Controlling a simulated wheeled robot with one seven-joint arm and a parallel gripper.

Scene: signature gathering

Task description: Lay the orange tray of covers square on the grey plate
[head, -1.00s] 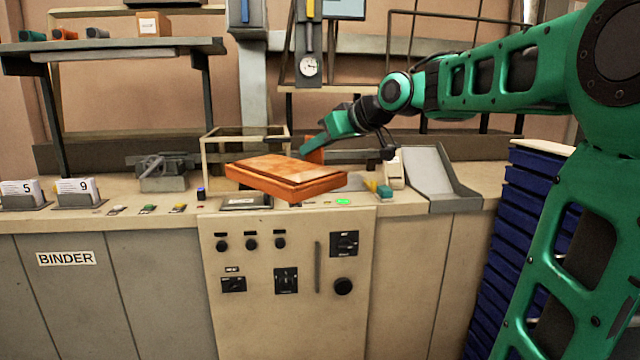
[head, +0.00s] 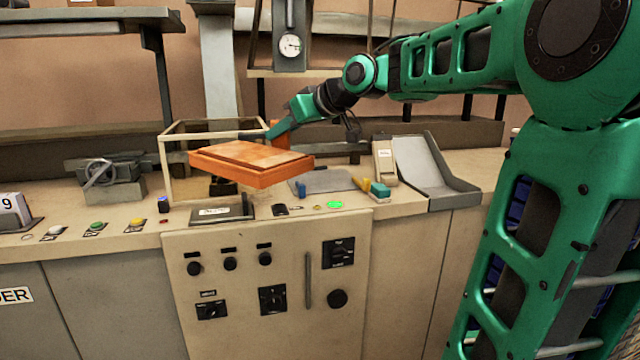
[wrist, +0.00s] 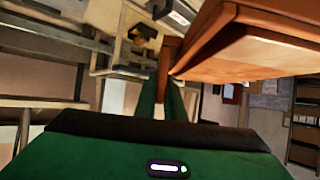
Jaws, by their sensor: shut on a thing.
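The orange tray (head: 252,174) holds a stack of orange-brown covers (head: 254,153) and hangs in the air above the counter, a little left of the picture's middle in the head view. My green gripper (head: 280,128) is shut on the tray's raised end at its back right. In the wrist view the tray (wrist: 240,62) reaches from the fingers toward the upper right, its underside and edge showing. The grey plate (head: 330,181) lies flat on the counter, below and to the right of the tray; its left end looks partly hidden.
Yellow and teal blocks (head: 379,190), a beige device (head: 385,162) and a sloped grey chute (head: 428,168) stand right of the plate. A dark labelled pad (head: 222,214) lies in front.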

